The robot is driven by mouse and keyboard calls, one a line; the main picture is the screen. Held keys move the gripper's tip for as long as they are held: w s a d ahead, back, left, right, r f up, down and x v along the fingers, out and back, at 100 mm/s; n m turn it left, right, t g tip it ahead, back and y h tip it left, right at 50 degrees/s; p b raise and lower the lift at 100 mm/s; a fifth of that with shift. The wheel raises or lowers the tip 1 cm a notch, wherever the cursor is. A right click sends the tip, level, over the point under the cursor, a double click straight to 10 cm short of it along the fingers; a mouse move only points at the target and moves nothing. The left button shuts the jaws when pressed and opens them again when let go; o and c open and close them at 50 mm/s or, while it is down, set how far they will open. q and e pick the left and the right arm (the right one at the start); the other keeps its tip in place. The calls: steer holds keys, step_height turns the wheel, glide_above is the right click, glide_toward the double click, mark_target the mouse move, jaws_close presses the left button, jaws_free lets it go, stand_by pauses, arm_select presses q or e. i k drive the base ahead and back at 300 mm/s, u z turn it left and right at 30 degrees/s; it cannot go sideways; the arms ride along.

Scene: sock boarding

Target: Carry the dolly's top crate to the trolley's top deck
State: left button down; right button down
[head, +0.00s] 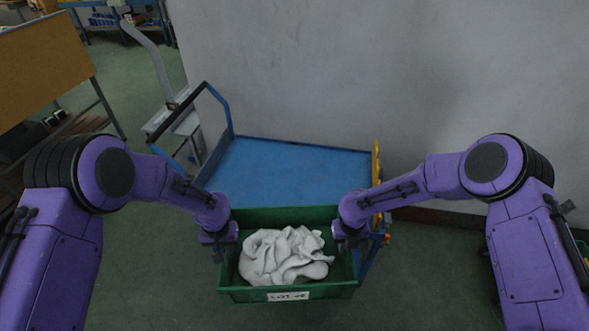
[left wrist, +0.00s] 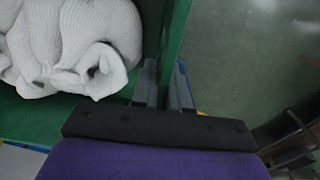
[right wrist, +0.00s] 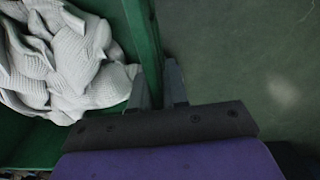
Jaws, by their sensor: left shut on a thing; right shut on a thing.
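A green crate (head: 318,292) with white socks (head: 284,256) in it and a white label on its near side hangs between my two grippers. My left gripper (head: 222,250) is shut on the crate's left wall, and the wall between its fingers shows in the left wrist view (left wrist: 168,88). My right gripper (head: 350,240) is shut on the right wall, which also shows in the right wrist view (right wrist: 158,85). The trolley's blue top deck (head: 285,170) is just beyond the crate and looks empty. The crate hides the deck's near edge. The dolly is not clearly visible.
The trolley has a blue handle frame (head: 222,108) on its left and a yellow part (head: 376,163) on its right. A grey wall (head: 380,70) stands behind it. A wooden bench (head: 40,65) is at far left. Green floor (head: 160,285) is clear around the crate.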

mark_target(283, 182)
steer(key=i, duration=1.3)
